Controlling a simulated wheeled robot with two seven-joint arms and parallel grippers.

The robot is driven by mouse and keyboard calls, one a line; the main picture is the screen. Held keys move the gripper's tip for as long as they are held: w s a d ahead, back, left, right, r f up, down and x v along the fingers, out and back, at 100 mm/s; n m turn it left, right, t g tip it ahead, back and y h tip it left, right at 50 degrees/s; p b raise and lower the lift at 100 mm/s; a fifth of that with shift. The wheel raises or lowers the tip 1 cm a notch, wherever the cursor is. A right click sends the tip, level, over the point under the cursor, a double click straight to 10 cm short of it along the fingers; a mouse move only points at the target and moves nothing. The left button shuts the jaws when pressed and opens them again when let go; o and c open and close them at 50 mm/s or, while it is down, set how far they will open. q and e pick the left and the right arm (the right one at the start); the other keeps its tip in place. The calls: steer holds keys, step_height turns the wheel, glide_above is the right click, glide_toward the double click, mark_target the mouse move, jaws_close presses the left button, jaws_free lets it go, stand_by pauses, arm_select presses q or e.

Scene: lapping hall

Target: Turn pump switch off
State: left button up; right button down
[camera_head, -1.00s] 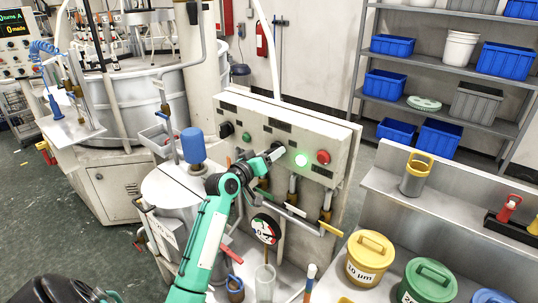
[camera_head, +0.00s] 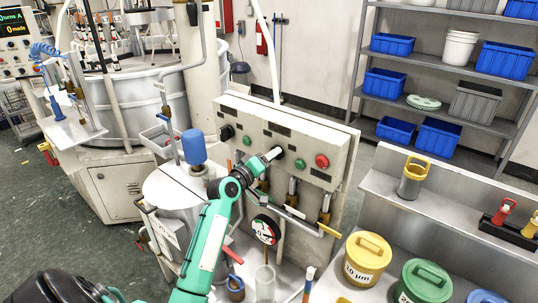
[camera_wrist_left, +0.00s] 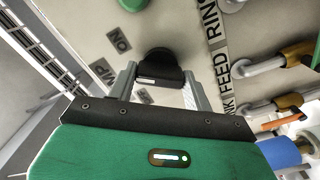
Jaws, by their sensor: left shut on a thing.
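The pump switch is a black rotary knob (camera_head: 279,152) on the front of the pale control box (camera_head: 340,147). My left gripper (camera_head: 272,156) reaches it from the lower left and is shut on it. In the left wrist view the black knob (camera_wrist_left: 160,70) sits between the two grey fingers, with an ON label and a second, partly readable label on the panel beside it. The green lamp (camera_head: 300,163) right of the knob looks unlit. A red button (camera_head: 322,161) is at its right. My right gripper is not in view.
Another black knob (camera_head: 227,132) and a green button (camera_head: 247,138) are on the box's left. Pipes with brass valves (camera_head: 292,188) hang below the box. Yellow (camera_head: 367,257) and green (camera_head: 425,282) lidded tubs stand at lower right.

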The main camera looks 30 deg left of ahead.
arm_select(q)
steer(key=shift+n+p, duration=2)
steer(key=shift+n, duration=1.5)
steer(key=o, duration=1)
